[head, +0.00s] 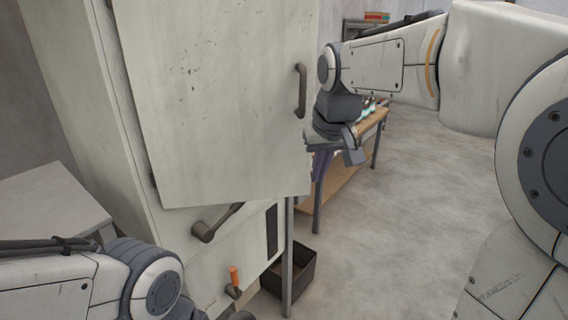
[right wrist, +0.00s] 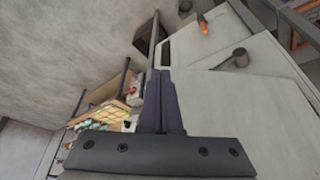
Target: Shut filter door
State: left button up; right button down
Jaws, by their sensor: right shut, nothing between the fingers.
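The filter door (head: 225,100) is a large pale panel with a dark handle (head: 300,90) near its right edge. It hangs on the left side of the pale machine cabinet (head: 85,90) and stands ajar, swung out from it. My right gripper (head: 350,150) is just right of the door's lower right edge, below the handle. Its fingers (right wrist: 160,105) are shut with nothing between them. In the right wrist view a pale panel lies to the right of the fingers; I cannot tell whether they touch it. My left gripper is out of view; only my left arm shows.
A dark lever (head: 215,222) and an orange-handled lever (head: 234,278) stick out below the door. A black bin (head: 300,268) stands on the floor by a grey post. A wooden workbench (head: 335,185) with small items is behind my right gripper. Open floor lies to the right.

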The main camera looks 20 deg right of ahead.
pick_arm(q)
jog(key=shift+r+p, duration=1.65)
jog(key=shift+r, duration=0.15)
pick_arm(e)
jog(key=w+f, duration=0.4)
jog(key=w, duration=0.2)
jog(key=shift+d+f, duration=0.2)
jog(key=shift+f, duration=0.2)
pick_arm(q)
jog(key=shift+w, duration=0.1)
pick_arm(e)
jog(key=shift+d, duration=0.1)
